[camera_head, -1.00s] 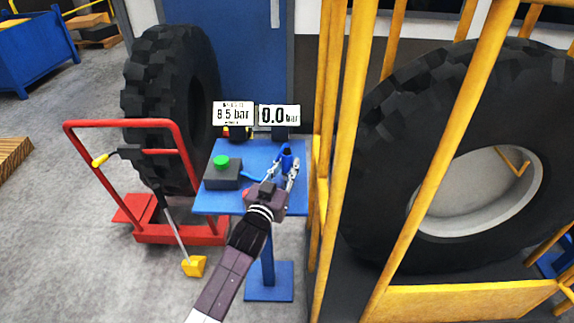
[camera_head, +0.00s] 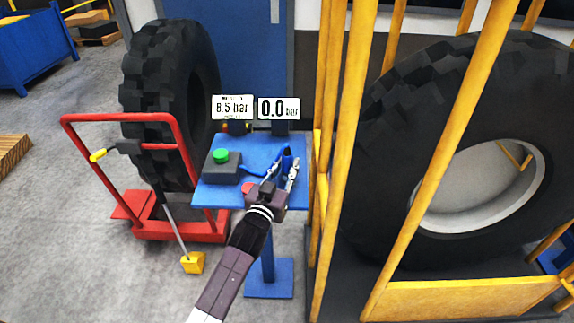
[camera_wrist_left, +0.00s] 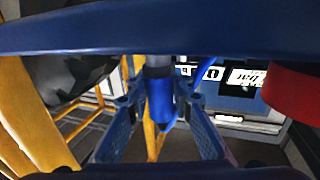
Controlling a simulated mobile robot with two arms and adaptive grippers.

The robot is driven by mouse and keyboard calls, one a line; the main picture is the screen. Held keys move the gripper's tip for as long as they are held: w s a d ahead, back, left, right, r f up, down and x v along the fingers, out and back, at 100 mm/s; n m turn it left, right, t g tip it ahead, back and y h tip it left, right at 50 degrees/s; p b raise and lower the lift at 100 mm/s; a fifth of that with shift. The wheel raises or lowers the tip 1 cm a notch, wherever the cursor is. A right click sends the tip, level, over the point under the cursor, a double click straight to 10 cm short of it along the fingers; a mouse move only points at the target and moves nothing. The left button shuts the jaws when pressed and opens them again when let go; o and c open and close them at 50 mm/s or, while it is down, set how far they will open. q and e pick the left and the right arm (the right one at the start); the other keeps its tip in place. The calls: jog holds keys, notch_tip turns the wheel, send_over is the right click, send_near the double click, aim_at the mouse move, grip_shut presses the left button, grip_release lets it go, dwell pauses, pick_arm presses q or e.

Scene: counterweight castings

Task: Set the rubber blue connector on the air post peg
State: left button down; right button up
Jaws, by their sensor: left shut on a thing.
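The blue connector (camera_head: 286,160) stands above the blue table, held by my left gripper (camera_head: 280,175). In the left wrist view, which looks upside down, the connector (camera_wrist_left: 160,98) is between the two fingers, which are shut on it. Its dark collar meets a short grey piece (camera_wrist_left: 158,62) at the table side, which looks like the air post peg. I cannot tell whether the connector is around this peg or only lined up with it. A blue hose runs from the connector. My right gripper is not in view.
Two pressure displays (camera_head: 256,108) stand behind. Yellow cage bars (camera_head: 342,160) rise close on the right. A red trolley (camera_head: 180,232) stands left.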

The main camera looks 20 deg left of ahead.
pick_arm(q)
jog(key=shift+f, duration=0.15)
jog(key=c, duration=1.6)
grip_release()
jog(key=shift+s, duration=0.1)
jog(key=s, duration=1.1)
jog(key=shift+s+a, duration=0.2)
jog(key=shift+s, duration=0.2)
